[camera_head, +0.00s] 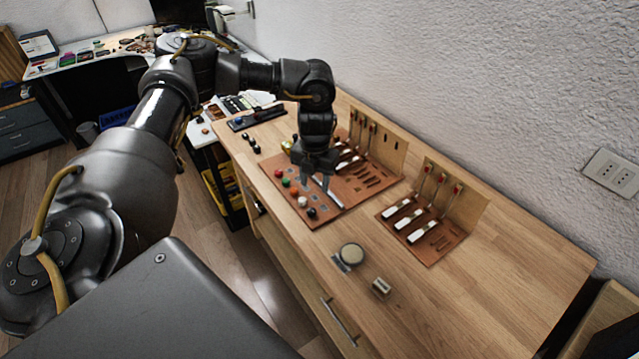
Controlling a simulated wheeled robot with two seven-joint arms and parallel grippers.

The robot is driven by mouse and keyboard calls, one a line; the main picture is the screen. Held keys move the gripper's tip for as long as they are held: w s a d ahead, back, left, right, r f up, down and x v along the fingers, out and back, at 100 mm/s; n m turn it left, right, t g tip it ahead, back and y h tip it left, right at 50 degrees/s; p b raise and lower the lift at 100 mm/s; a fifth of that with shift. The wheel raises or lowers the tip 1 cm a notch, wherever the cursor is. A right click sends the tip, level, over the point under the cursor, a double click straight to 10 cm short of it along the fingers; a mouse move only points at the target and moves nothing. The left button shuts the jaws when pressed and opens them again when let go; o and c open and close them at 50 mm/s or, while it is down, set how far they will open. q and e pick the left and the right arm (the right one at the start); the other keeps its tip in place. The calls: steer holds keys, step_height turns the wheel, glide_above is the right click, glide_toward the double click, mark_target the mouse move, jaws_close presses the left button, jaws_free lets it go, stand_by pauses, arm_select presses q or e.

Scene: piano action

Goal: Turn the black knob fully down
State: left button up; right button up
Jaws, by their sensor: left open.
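A small black knob (311,213) sits at the near corner of a brown board (330,205) on the wooden bench. It ends a row of small coloured knobs: a red one (279,173), an orange one, a green one and a white one (302,201). My left gripper (314,188) is over the board with its fingers pointing down. It is open, and I see nothing between its fingers. It is a little beyond the black knob in the picture and appears apart from it. The knob's turn position is too small to tell. My right gripper is not in view.
Piano action parts with white keys stand behind the gripper and on a second brown board (428,240) to the right. A round pale-topped object (351,255) and a small block (381,287) lie nearer. The bench's right end is clear. A textured wall runs behind.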

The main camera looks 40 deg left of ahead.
mark_target(311, 210)
arm_select(q)
steer(key=f, duration=0.1)
steer(key=s+f+p, duration=0.1)
steer(key=f, duration=0.3)
steer(key=shift+s+a+f+p, duration=0.1)
steer(key=shift+s+a+p, duration=0.15)
steer(key=shift+s+p, duration=0.1)
steer(key=f, duration=0.4)
steer(key=shift+w+p, duration=0.35)
steer(key=shift+w, duration=0.05)
steer(key=shift+s+f, duration=0.15)
steer(key=shift+f, duration=0.05)
steer(key=shift+s+f, duration=0.1)
steer(key=shift+f, duration=0.05)
steer(key=shift+w+f, duration=0.2)
steer(key=shift+s+r, duration=0.1)
steer(key=c, duration=0.7)
jaws_close()
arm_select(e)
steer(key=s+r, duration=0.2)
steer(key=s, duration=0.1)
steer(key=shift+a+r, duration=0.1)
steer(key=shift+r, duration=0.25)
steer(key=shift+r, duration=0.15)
